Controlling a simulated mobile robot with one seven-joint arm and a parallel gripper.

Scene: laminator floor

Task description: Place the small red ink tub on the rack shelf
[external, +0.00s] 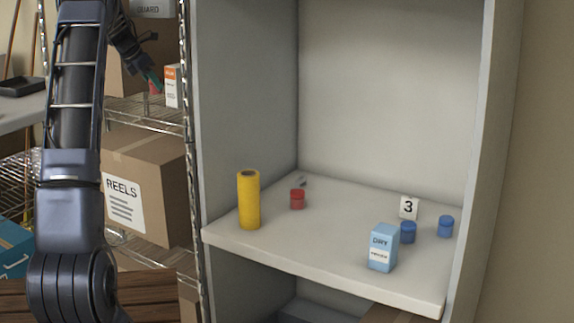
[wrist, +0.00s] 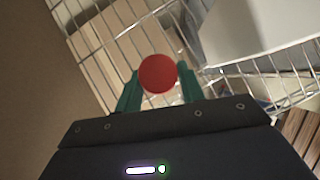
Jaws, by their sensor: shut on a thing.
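My gripper (wrist: 158,80) is shut on a small red ink tub (wrist: 158,72), with one green finger on each side of it in the wrist view. In the external view my gripper (external: 152,77) is small and far back at the upper left, with the red tub (external: 154,88) just under the fingers. The wire rack shelf (external: 145,120) is below the tub; its bars also show in the wrist view (wrist: 135,22). I cannot tell whether the tub touches the shelf. A second red tub (external: 297,200) stands on the pale cabinet shelf.
An orange and white box (external: 172,87) stands on the rack, right beside my gripper. Cardboard boxes, one marked REELS (external: 145,190), fill the rack around it. The cabinet shelf holds a yellow roll (external: 248,200), a light blue carton (external: 383,248) and blue tubs (external: 446,226).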

